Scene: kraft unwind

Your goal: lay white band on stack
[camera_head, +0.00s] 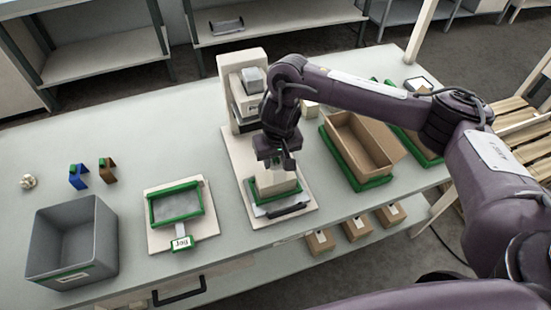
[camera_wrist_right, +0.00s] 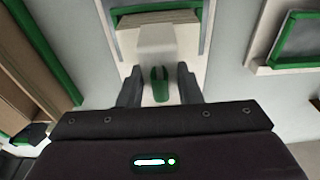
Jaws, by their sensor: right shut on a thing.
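My right gripper (camera_head: 277,162) points down over the pale stack (camera_head: 275,184), which sits in a green frame (camera_head: 254,194) on the press-like stand's base. In the right wrist view its fingers (camera_wrist_right: 160,88) are shut around a small green tab (camera_wrist_right: 160,76) at the near end of a white band (camera_wrist_right: 157,42). The band's far end is at the stack's edge (camera_wrist_right: 158,17); I cannot tell whether it touches the stack. In the head view the gripper hides most of the band. My left gripper is not in view.
The stand's tall back (camera_head: 235,85) rises behind the gripper. A tray with a green frame (camera_head: 179,221) and a grey bin (camera_head: 109,236) are to the left. An open cardboard box (camera_head: 343,128) stands in a green frame to the right.

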